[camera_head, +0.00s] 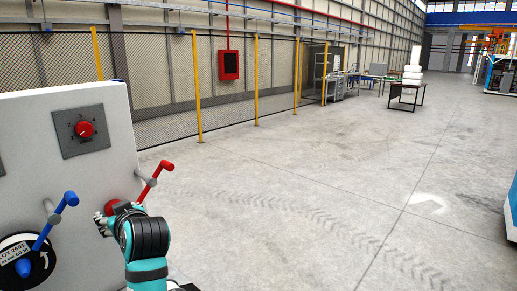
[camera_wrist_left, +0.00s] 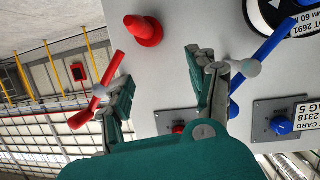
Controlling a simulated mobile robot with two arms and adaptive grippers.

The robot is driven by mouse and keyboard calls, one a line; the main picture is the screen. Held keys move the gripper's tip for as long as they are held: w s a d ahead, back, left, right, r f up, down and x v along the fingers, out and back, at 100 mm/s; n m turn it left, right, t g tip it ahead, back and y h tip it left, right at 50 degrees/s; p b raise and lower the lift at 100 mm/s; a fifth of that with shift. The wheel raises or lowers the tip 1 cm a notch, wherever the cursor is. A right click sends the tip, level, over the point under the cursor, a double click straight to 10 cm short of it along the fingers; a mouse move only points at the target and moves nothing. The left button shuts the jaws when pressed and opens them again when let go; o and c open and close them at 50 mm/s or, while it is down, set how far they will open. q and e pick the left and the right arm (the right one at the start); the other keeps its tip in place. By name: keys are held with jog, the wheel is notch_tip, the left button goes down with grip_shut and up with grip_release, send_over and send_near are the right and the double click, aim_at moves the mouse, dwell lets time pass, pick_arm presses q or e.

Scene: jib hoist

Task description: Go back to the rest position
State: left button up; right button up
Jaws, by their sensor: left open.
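My left gripper (camera_head: 104,219), teal and black, is at the lower right of a light grey control panel (camera_head: 50,125) in the head view. In the left wrist view its two fingers (camera_wrist_left: 163,88) are spread apart with nothing between them. A red lever (camera_head: 155,179) with a grey pivot is just above and right of the gripper; in the wrist view the lever (camera_wrist_left: 98,94) lies outside the left finger. A blue lever (camera_head: 48,234) is to the gripper's left; in the wrist view it (camera_wrist_left: 265,55) is beyond the right finger. My right gripper is not in view.
A blue knob (camera_wrist_left: 282,125) shows in the wrist view. Open concrete floor (camera_head: 300,190) lies to the right. A mesh fence (camera_head: 230,85) with yellow posts and a table (camera_head: 407,88) stand farther off.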

pick_arm(q)
jog(key=s+d+f+m+g+h, duration=0.1)
jog(key=s+d+f+m+h, duration=0.1)
jog(key=s+f, duration=0.45)
jog(key=s+d+f+m+h, duration=0.1)
jog(key=s+f+m+h, duration=0.15)
jog(key=f, duration=0.65)
jog(key=s+d+f+m+g+h, duration=0.1)
jog(key=s+d+f+m, duration=0.1)
jog(key=s+f, duration=0.4)
jog(key=s+d+f+m+g+h, duration=0.2)
jog(key=s+d+f, duration=0.15)
jog(key=s, duration=0.35)
jog(key=s+d+f+m+g+h, duration=0.1)
jog(key=s+d+f+m, duration=0.1)
jog(key=s+f, duration=0.3)
jog(key=s+d+f+m+g+h, duration=0.2)
jog(key=s+f, duration=0.1)
jog(key=s, duration=0.5)
notch_tip(320, 180, down, 24)
jog(key=g, duration=0.1)
jog(key=s+a+f+g, duration=0.1)
jog(key=s+a+f, duration=0.2)
jog(key=s+f, duration=1.4)
jog(key=shift+s+f, duration=0.15)
jog(key=shift+f, duration=0.1)
